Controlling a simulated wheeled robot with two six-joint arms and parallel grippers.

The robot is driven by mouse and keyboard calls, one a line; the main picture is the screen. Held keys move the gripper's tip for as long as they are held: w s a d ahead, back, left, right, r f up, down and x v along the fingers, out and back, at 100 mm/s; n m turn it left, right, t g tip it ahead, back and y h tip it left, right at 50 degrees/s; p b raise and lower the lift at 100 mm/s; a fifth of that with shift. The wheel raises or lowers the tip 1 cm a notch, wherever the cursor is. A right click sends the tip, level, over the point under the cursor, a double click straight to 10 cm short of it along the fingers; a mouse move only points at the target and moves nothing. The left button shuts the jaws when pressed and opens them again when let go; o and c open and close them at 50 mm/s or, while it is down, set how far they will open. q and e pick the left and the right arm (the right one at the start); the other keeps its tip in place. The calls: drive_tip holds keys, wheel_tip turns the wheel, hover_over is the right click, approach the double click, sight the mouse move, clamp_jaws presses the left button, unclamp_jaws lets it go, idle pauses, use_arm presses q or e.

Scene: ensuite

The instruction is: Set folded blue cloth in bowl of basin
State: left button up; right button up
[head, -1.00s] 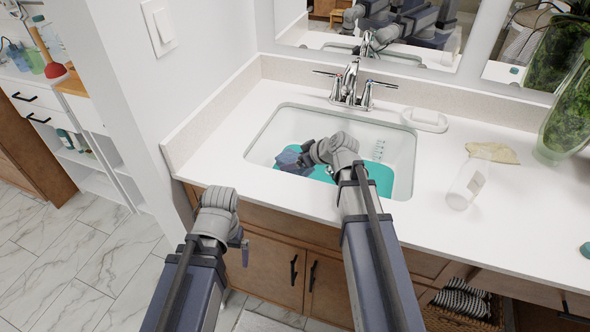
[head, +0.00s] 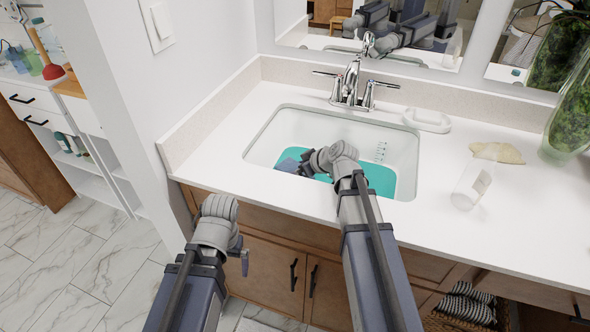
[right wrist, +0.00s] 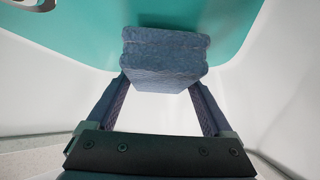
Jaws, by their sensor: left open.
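The folded blue cloth (head: 292,153) is inside the bowl of the basin (head: 403,160), at its left side; my gripper partly covers it. My right gripper (head: 290,167) reaches down into the bowl. In the right wrist view, the cloth (right wrist: 165,60) sits at the fingertips, with one finger on each side, and hides the tips. The gripper (right wrist: 160,90) is shut on it. A teal surface shows behind; I cannot tell whether the cloth touches it. My left gripper (head: 238,262) is open and empty, in front of the counter.
A chrome faucet (head: 351,85) stands behind the basin. A white soap dish (head: 427,120), a clear cup (head: 470,187) and a beige item (head: 497,153) are on the counter to the right. A wall closes off the left side; the counter's front edge is clear.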

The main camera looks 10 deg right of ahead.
drive_tip(key=shift+o, duration=0.9)
drive_tip(key=shift+r, duration=0.2)
drive_tip(key=shift+s+d+r+p, duration=0.1)
drive_tip(key=shift+s+r+p, duration=0.05)
drive_tip(key=shift+r+p, duration=0.4)
drive_tip(key=shift+s+d+r+p, duration=0.1)
drive_tip(key=shift+r+p, duration=0.35)
drive_tip(key=shift+p, duration=0.2)
drive_tip(key=p+v, duration=0.7)
drive_tip(key=v, duration=0.3)
drive_tip(key=shift+s+d, duration=0.25)
drive_tip(key=shift+s, duration=0.1)
